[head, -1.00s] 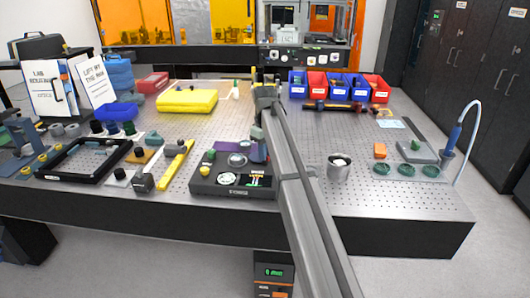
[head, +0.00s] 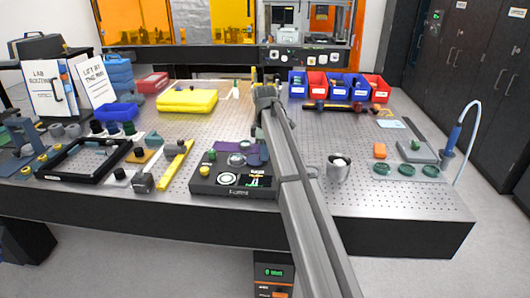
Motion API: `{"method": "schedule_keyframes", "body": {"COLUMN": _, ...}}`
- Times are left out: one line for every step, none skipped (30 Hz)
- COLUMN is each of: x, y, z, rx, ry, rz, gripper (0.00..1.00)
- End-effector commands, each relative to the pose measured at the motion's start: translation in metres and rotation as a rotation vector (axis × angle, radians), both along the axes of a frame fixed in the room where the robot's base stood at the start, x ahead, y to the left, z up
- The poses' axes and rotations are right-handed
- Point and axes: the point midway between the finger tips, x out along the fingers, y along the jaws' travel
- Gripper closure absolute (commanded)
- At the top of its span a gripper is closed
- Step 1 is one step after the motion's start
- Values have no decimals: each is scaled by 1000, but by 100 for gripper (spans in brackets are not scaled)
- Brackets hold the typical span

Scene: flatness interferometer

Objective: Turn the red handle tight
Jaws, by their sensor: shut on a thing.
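The flatness interferometer appears to be the black box-shaped instrument (head: 207,187) near the front middle of the table. Its top carries a yellow knob (head: 204,171), a white round dial, a small lit display and purple-grey parts. My arm crosses the picture from the bottom right and covers the instrument's right side. I cannot make out a red handle; it may be hidden behind my arm. My gripper's fingers do not show, as the arm link hides that end.
A yellow bar (head: 176,165) and a black frame (head: 73,161) lie left of the instrument. Blue and red bins (head: 340,87) line the back right. Table between is mostly clear.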

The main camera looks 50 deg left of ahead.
Motion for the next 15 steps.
{"method": "schedule_keyframes", "body": {"x": -1, "y": 1, "z": 0, "rx": 2, "ry": 1, "rz": 7, "gripper": 100}}
{"method": "schedule_keyframes", "body": {"x": -1, "y": 1, "z": 0, "rx": 2, "ry": 1, "rz": 9, "gripper": 100}}
{"method": "schedule_keyframes", "body": {"x": -1, "y": 1, "z": 0, "rx": 2, "ry": 1, "rz": 12, "gripper": 100}}
{"method": "schedule_keyframes", "body": {"x": -1, "y": 1, "z": 0, "rx": 2, "ry": 1, "rz": 13, "gripper": 100}}
{"method": "schedule_keyframes", "body": {"x": -1, "y": 1, "z": 0, "rx": 3, "ry": 1, "rz": 13, "gripper": 100}}
{"method": "schedule_keyframes", "body": {"x": -1, "y": 1, "z": 0, "rx": 3, "ry": 1, "rz": 14, "gripper": 100}}
{"method": "schedule_keyframes", "body": {"x": -1, "y": 1, "z": 0, "rx": 3, "ry": 1, "rz": 14, "gripper": 100}}
{"method": "schedule_keyframes", "body": {"x": -1, "y": 1, "z": 0, "rx": 3, "ry": 1, "rz": 14, "gripper": 100}}
{"method": "schedule_keyframes", "body": {"x": -1, "y": 1, "z": 0, "rx": 3, "ry": 1, "rz": 14, "gripper": 100}}
{"method": "schedule_keyframes", "body": {"x": -1, "y": 1, "z": 0, "rx": 3, "ry": 1, "rz": 14, "gripper": 100}}
{"method": "schedule_keyframes", "body": {"x": -1, "y": 1, "z": 0, "rx": 3, "ry": 1, "rz": 13, "gripper": 100}}
{"method": "schedule_keyframes", "body": {"x": -1, "y": 1, "z": 0, "rx": 3, "ry": 1, "rz": 13, "gripper": 100}}
{"method": "schedule_keyframes", "body": {"x": -1, "y": 1, "z": 0, "rx": 3, "ry": 1, "rz": 13, "gripper": 100}}
{"method": "schedule_keyframes", "body": {"x": -1, "y": 1, "z": 0, "rx": 3, "ry": 1, "rz": 13, "gripper": 100}}
{"method": "schedule_keyframes", "body": {"x": -1, "y": 1, "z": 0, "rx": 3, "ry": 1, "rz": 13, "gripper": 84}}
